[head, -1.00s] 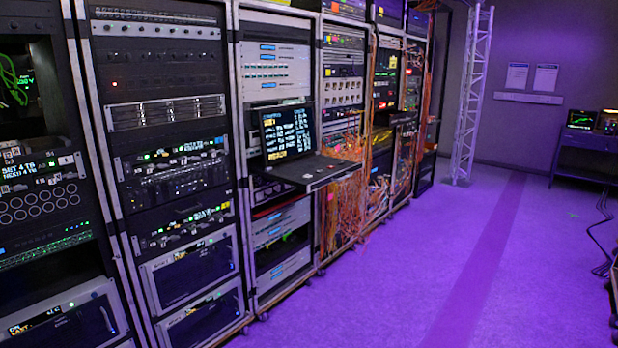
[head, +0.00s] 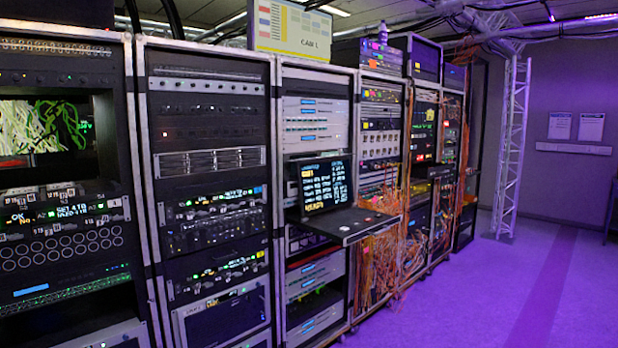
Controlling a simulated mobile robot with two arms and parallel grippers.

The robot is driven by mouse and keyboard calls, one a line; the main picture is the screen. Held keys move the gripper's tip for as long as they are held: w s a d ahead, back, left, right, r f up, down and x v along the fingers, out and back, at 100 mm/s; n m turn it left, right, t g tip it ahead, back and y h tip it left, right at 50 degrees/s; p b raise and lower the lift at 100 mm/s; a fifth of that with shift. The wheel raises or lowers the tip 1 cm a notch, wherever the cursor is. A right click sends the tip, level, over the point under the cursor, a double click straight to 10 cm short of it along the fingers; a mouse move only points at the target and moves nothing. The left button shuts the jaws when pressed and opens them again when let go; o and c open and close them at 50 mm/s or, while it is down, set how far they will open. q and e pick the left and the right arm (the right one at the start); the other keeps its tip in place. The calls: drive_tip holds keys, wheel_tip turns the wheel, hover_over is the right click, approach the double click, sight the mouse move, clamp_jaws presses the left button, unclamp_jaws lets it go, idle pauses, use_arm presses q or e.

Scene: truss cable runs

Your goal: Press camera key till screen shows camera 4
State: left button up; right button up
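No key that I can name as the camera key can be made out; the panel keys are too small to read. In the left rack (head: 145,200) a wide screen or opening (head: 42,125) shows pale and green strands with small green characters at its right edge. Below it is a strip of small lit displays and keys (head: 70,212), its text only partly legible. An open laptop-like screen (head: 325,184) with rows of white and yellow text stands on a pulled-out shelf (head: 345,225). I cannot read a camera number on any screen. Neither of my grippers is in view.
A row of racks runs from the left to the back right. A yellow and white board (head: 291,30) stands on top. Orange cables (head: 378,262) hang from the middle racks. The purple-lit floor (head: 470,300) is clear at right, before a truss (head: 513,140).

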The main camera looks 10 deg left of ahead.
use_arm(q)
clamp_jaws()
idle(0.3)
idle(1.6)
